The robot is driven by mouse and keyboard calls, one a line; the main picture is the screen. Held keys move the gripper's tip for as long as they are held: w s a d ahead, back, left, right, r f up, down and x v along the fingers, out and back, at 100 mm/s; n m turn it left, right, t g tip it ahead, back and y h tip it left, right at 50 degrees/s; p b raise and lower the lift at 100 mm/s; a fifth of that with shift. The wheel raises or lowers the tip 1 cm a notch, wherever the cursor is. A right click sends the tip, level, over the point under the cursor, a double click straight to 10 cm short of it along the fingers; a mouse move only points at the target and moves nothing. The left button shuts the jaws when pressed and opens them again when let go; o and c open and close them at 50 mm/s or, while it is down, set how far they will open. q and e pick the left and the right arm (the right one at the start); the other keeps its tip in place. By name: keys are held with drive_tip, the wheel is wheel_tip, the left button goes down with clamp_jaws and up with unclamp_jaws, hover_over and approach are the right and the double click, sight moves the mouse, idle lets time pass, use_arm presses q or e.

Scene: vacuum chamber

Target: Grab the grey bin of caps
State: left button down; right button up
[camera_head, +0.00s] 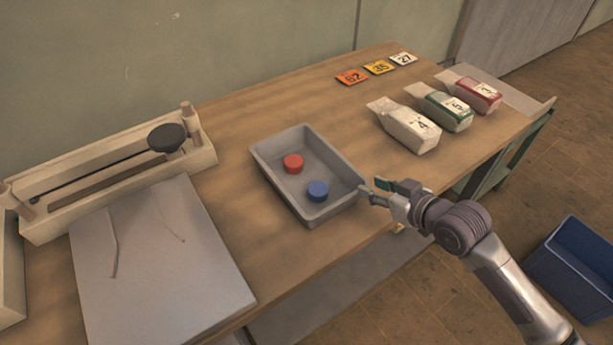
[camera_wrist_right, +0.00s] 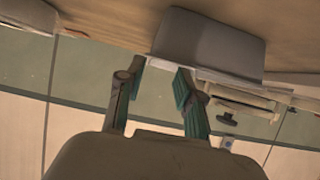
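The grey bin (camera_head: 268,157) stands on the wooden table, with a red cap (camera_head: 293,164) and a blue cap (camera_head: 318,191) lying inside it. My right gripper (camera_head: 372,191) is at the bin's right end, close to its rim, with its fingers apart. In the right wrist view the bin (camera_wrist_right: 215,45) is seen from outside, beyond the open fingers (camera_wrist_right: 160,68). I cannot tell whether a finger touches the rim. My left gripper is not in view.
Number cards (camera_head: 379,67) lie behind. A wooden device with a dark knob (camera_head: 167,138) and a grey board (camera_head: 150,270) are at left. A blue crate (camera_head: 575,268) is on the floor.

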wheel_tip(320, 180, up, 2)
drive_tip(key=w, duration=0.2)
approach(336, 153)
drive_tip(key=shift+w+a+f+t+p, duration=0.15)
drive_tip(key=shift+w+a+f, duration=0.05)
drive_tip(key=shift+w+f, duration=0.35)
drive_tip(key=shift+w+a+f+t+p, duration=0.15)
drive_tip(key=shift+w+a+f, duration=0.05)
drive_tip(key=shift+w+f, duration=0.35)
drive_tip(key=shift+w+a+f, duration=0.25)
drive_tip(key=shift+w+a, duration=0.05)
drive_tip(key=shift+w, duration=0.05)
drive_tip(key=shift+w+a, duration=0.25)
drive_tip(key=shift+a, duration=0.05)
drive_tip(key=x, duration=0.2)
drive_tip(key=p+x, duration=0.1)
drive_tip(key=shift+w+a+r, duration=0.15)
drive_tip(key=shift+a+r, duration=0.05)
drive_tip(key=shift+a, duration=0.25)
drive_tip(key=shift+w+a+f, duration=0.25)
drive_tip(key=shift+w, duration=0.1)
drive_tip(key=shift+s+d, duration=0.1)
clamp_jaws()
